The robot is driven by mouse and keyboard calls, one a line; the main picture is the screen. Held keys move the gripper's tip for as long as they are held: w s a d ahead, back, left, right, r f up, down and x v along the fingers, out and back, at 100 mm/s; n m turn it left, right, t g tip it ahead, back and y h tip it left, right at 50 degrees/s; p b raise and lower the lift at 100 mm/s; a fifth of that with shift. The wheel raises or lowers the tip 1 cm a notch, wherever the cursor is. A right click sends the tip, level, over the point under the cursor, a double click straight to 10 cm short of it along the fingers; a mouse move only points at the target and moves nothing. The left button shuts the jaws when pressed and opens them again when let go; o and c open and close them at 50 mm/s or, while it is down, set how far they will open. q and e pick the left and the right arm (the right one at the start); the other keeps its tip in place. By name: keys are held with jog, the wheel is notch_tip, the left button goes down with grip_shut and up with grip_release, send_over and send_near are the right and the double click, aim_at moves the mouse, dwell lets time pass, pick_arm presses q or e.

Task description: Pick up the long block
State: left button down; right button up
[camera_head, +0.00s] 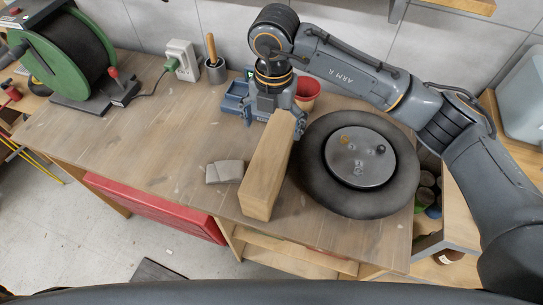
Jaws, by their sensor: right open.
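The long block (265,172) is a pale wooden bar on the workbench, pointing from the back toward the front edge. My right gripper (274,105) is at the far end of the block, pointing down, with its arm reaching in from the right. The gripper's fingers are partly hidden by the block's end, and I cannot tell whether they touch it. It is open. My left gripper is not in view.
A black wheel with a metal hub (360,165) lies close to the block's right side. A grey folded cloth (225,172) lies to its left. A blue bin (235,97) and a red pot (307,92) stand behind. A green hose reel (50,62) is back left. Bench left of the cloth is clear.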

aim_at(273, 148)
jog(key=shift+d+f, duration=0.15)
jog(key=shift+f, duration=0.2)
notch_tip(273, 148, down, 8)
jog(key=p, duration=0.2)
jog(key=shift+s+r+p, duration=0.1)
jog(key=shift+r+p, duration=0.15)
jog(key=shift+p, duration=0.1)
jog(key=f+p, duration=0.2)
jog(key=f, duration=0.1)
jog(key=f+p, duration=0.1)
jog(key=shift+s+a+f, duration=0.25)
jog(key=shift+a+f, duration=0.05)
jog(key=shift+f, duration=0.35)
jog(key=c, duration=1.6)
jog(key=shift+w+r, duration=0.15)
jog(key=c, duration=0.3)
